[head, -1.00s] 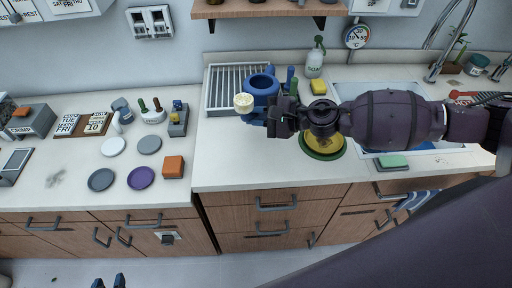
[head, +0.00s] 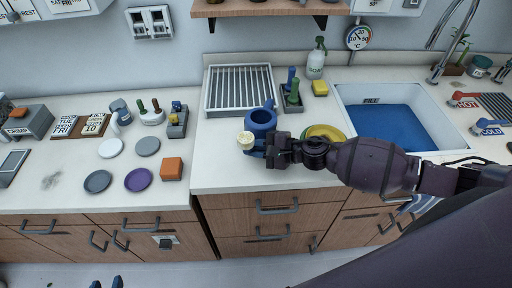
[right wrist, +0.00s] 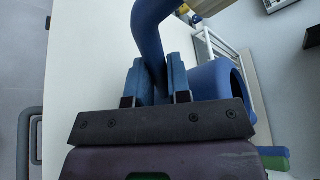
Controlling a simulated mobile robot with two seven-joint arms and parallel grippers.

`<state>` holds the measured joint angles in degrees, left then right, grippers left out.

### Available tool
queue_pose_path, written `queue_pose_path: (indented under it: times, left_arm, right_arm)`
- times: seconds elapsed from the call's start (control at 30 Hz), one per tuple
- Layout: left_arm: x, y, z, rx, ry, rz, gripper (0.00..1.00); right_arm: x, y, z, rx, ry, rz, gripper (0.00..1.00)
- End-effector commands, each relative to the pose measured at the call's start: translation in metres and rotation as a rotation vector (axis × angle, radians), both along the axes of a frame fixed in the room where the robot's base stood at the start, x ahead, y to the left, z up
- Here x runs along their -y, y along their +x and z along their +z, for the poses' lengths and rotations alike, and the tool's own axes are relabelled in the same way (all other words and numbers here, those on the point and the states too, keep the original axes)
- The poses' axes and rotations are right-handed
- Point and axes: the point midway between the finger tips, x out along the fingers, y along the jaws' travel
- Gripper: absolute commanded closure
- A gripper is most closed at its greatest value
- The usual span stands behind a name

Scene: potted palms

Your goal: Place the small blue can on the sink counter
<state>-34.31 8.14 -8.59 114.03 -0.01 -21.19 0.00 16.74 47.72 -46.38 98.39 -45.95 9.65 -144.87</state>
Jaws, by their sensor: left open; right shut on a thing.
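The small blue can (head: 262,118) is a watering can with a cream spout end (head: 246,142). In the head view it is over the sink counter (head: 225,175), in front of the drying rack. I cannot tell whether its base touches the counter. My right gripper (head: 262,147) is shut on a blue curved part of the can, seemingly the spout; in the right wrist view this part (right wrist: 150,35) passes between the fingers (right wrist: 154,80), with the can's body to the right. My left gripper (head: 108,283) is open and empty at the bottom edge, far from the can.
A drying rack (head: 238,90) stands behind the can. A yellow dish (head: 325,132) lies partly behind my arm. The blue-bottomed sink (head: 390,120) is further right.

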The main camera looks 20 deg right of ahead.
Motion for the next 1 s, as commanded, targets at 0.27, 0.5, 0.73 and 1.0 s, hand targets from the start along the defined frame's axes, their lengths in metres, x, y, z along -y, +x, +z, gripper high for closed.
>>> queue_pose_path:
  times: [0.27,0.5,0.73,1.0]
  left_arm:
    - [0.0,0.0,-0.001,0.002,0.001,-0.001,0.57]
    - [0.0,0.0,-0.002,0.001,0.001,-0.001,0.57]
    - [0.0,-0.001,-0.003,0.0,0.0,0.0,0.57]
    - [-0.001,-0.003,-0.003,-0.004,0.001,0.001,0.57]
  right_arm:
    - [0.0,0.001,0.0,0.004,-0.001,0.0,1.0]
    - [0.0,0.0,-0.002,0.001,-0.001,-0.001,0.6]
    - [0.0,0.0,-0.002,0.001,-0.001,-0.001,0.56]
    - [0.012,-0.007,0.002,-0.001,-0.003,-0.004,0.56]
